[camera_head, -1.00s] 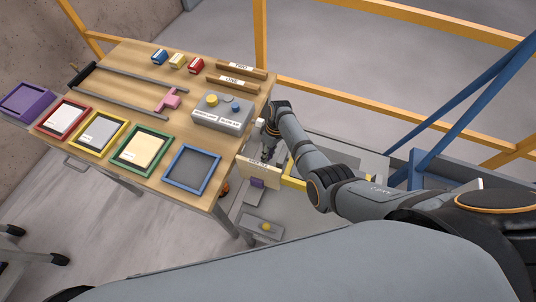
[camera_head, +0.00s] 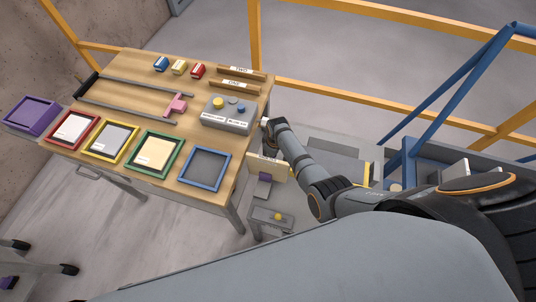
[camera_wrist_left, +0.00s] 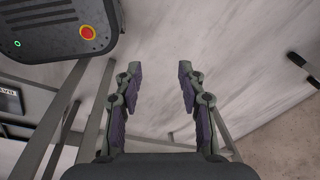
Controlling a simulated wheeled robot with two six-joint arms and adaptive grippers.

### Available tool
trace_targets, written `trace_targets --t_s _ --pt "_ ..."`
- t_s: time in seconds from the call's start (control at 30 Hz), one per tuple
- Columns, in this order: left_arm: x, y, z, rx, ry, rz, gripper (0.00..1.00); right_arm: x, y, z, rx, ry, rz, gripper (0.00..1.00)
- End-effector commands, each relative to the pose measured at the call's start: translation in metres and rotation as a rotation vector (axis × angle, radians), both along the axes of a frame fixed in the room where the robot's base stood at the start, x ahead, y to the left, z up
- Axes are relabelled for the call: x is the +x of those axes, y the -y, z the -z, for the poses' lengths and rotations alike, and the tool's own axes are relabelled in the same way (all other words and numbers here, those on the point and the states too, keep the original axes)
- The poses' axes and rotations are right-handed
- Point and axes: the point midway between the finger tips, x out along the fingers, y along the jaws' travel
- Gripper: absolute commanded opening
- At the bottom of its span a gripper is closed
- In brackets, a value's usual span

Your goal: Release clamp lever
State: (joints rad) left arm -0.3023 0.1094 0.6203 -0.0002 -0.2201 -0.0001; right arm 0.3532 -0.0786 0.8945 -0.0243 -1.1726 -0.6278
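A pink T-shaped piece (camera_head: 176,104) lies at the end of grey rails on the wooden bench (camera_head: 118,98). I cannot tell whether it is the clamp lever; no lever is clearly readable. My right arm reaches in from the right. Its small, dark gripper (camera_head: 270,150) is beside the bench's right edge, just above an upright tan plate (camera_head: 268,168); its fingers are not clear. In the left wrist view my left gripper (camera_wrist_left: 186,82) is open and empty over grey floor.
Coloured framed trays (camera_head: 205,169) line the front edge. Yellow railings (camera_head: 400,102) and blue struts (camera_head: 455,80) stand right.

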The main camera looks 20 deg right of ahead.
Motion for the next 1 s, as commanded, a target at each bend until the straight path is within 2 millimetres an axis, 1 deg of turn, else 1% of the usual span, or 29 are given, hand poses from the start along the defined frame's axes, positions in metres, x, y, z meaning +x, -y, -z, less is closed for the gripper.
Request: trace_targets --t_s 0.03,0.13,0.2,0.27,0.3,0.43,0.47,0.53,0.67,0.83,0.93,1.0 --pt "-0.001 0.008 0.0 -0.01 -0.001 -0.003 0.4 0.0 -0.003 -0.001 0.003 0.003 0.0 0.0" --pt "-0.001 0.028 0.002 -0.034 -0.001 -0.011 0.4 0.0 -0.002 0.0 0.001 0.003 0.0 0.0" --pt "-0.001 0.036 0.003 -0.045 0.0 -0.014 0.4 -0.001 -0.002 0.001 0.0 0.002 0.0 0.0" --pt "-0.001 0.037 0.003 -0.046 0.0 -0.015 0.4 -0.001 -0.002 0.001 0.0 0.001 0.0 0.0" --pt "0.0 0.035 0.003 -0.044 0.001 -0.014 0.4 -0.001 -0.002 0.001 0.0 0.001 0.0 0.29" --pt "0.001 0.024 0.002 -0.03 0.002 -0.01 0.4 -0.001 -0.002 0.001 0.0 0.001 0.0 0.46" --pt "0.002 0.022 0.002 -0.027 0.002 -0.008 0.4 -0.001 -0.002 0.001 0.0 0.001 0.0 0.48" --pt "0.002 0.018 0.002 -0.023 0.003 -0.007 0.4 -0.001 -0.001 0.001 0.0 0.001 0.0 0.48" --pt "0.002 0.018 0.001 -0.022 0.003 -0.007 0.4 0.0 -0.001 0.001 0.0 0.001 0.0 0.48" --pt "0.001 0.022 0.002 -0.028 0.003 -0.009 0.4 0.0 -0.001 -0.004 0.0 0.004 0.0 0.48" --pt "0.001 0.022 0.002 -0.028 0.003 -0.009 0.4 -0.001 -0.001 -0.017 0.0 0.005 0.0 0.48" --pt "0.001 0.022 0.002 -0.028 0.002 -0.009 0.4 -0.002 0.0 -0.03 0.001 0.006 0.0 0.48"
